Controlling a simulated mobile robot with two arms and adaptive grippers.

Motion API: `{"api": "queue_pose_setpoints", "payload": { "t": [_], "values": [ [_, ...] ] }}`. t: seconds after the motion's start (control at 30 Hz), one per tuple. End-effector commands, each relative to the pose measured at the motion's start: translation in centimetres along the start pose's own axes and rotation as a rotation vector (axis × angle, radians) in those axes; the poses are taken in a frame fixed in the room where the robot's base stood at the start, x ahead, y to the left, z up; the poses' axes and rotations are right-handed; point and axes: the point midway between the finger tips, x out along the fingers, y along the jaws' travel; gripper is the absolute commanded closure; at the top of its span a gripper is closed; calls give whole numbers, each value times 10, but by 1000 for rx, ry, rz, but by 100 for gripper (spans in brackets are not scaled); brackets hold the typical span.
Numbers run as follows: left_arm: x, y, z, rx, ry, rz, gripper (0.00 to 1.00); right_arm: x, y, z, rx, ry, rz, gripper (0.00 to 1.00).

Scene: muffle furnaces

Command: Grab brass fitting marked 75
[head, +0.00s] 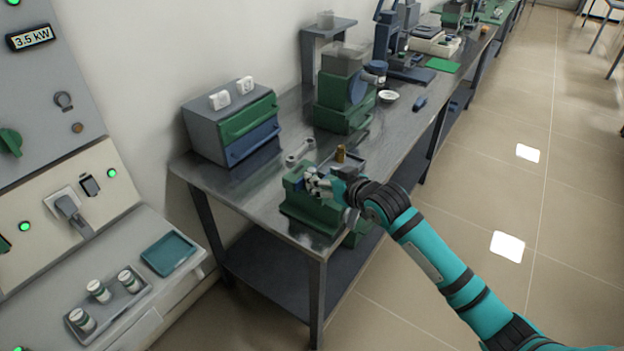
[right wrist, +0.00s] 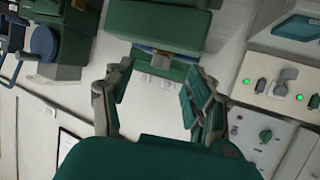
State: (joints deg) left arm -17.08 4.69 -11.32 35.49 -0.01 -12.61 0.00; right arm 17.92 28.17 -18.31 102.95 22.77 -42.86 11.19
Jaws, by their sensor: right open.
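A small brass fitting (head: 340,154) stands upright on the steel bench, at or beside a shallow grey tray (head: 357,165); no marking can be read on it. My right gripper (head: 316,183) is over the green vise (head: 309,208), just in front of and a little left of the fitting. In the right wrist view my right gripper (right wrist: 157,92) has its fingers spread wide, with nothing between them. The brass fitting cannot be made out in that view. My left gripper is not in view.
A metal wrench-like part (head: 301,151) lies behind the vise. A drawer box (head: 231,122) stands against the wall, and a green machine (head: 342,95) stands farther back. A furnace panel (head: 65,180) is at the left. Floor to the right is clear.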

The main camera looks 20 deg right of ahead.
Motion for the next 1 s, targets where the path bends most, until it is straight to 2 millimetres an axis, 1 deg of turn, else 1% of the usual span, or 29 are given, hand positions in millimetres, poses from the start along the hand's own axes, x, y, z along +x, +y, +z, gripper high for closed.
{"api": "queue_pose_setpoints", "payload": {
  "t": [0.03,0.1,0.23,0.33,0.53,0.57,0.9,0.97,1.0],
  "values": [
    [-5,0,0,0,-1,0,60,8,-1,-6,2,2,-1,44],
    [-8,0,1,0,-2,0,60,19,-2,-8,1,1,-1,44],
    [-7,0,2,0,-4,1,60,34,-2,-6,1,0,0,44],
    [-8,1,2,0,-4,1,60,39,-2,-5,0,1,-1,44],
    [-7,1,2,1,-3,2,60,39,-2,-5,-1,1,-1,44],
    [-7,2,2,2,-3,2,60,39,-2,-5,-1,1,-1,46],
    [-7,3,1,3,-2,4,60,39,-1,-5,-1,1,0,91],
    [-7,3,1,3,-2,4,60,39,-1,-5,-1,0,0,99],
    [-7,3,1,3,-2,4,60,39,-1,-5,-1,0,0,100]
  ]
}}
